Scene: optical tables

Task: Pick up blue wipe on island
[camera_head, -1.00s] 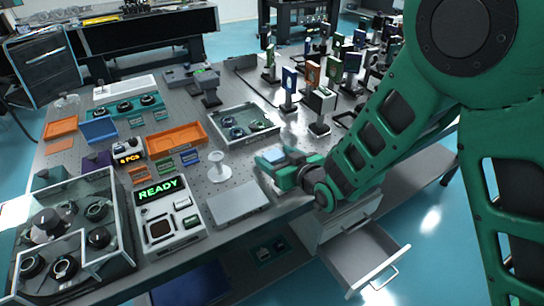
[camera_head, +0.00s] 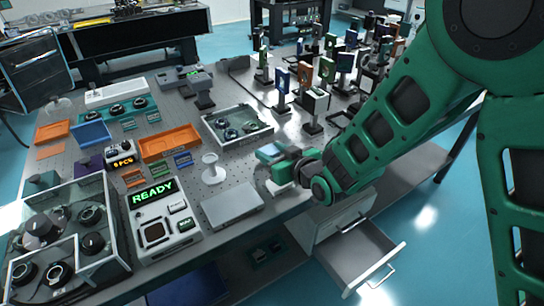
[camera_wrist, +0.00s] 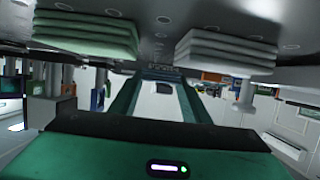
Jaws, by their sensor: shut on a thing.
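My gripper (camera_head: 268,152) is at the near right edge of the island table (camera_head: 190,180), beside a flat white plate. It is shut on a small, pale bluish thing that I take for the blue wipe; its outline and colour are hard to make out. A pale block (camera_head: 283,180) shows just below the gripper. In the wrist view, my gripper's green fingers (camera_wrist: 158,95) flank a pale patch. There, a stack of pale green folded wipes (camera_wrist: 85,35) is at upper left and a stack of pale grey ones (camera_wrist: 225,50) at upper right, both apart from the fingers.
The flat white plate (camera_head: 232,205) and a white spool (camera_head: 212,170) lie left of my gripper. A clear-walled tray (camera_head: 237,128) is behind it. Upright optical mounts (camera_head: 305,75) crowd the far right. An open drawer (camera_head: 355,258) juts out below the table edge.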

